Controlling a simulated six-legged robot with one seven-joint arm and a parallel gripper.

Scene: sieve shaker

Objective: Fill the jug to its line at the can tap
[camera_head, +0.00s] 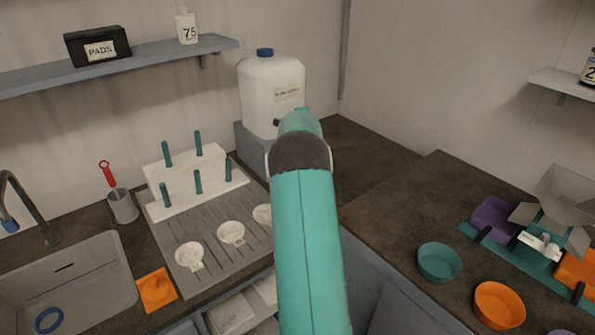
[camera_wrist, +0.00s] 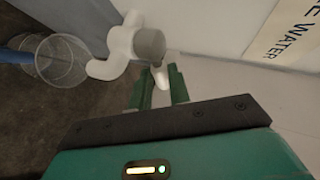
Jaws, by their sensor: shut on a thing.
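The white water can (camera_head: 268,95) has a blue cap and a label and stands on a grey block at the back of the counter. In the wrist view its tap (camera_wrist: 122,45) is white with a grey round part, its spout toward the jug. The clear jug (camera_wrist: 62,62) stands at the left of that view, by the spout; its line and any water in it cannot be made out. My gripper (camera_wrist: 158,73) is shut on the tap's small white lever (camera_wrist: 160,79). In the head view my arm hides the gripper and the jug.
Left of the can are a white peg rack (camera_head: 182,178), a draining board (camera_head: 204,262) with white dishes, and a sink (camera_head: 70,280). On the right counter are a teal bowl (camera_head: 439,263), an orange bowl (camera_head: 499,305) and a hopper device (camera_head: 555,200). Bare counter lies right of my arm.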

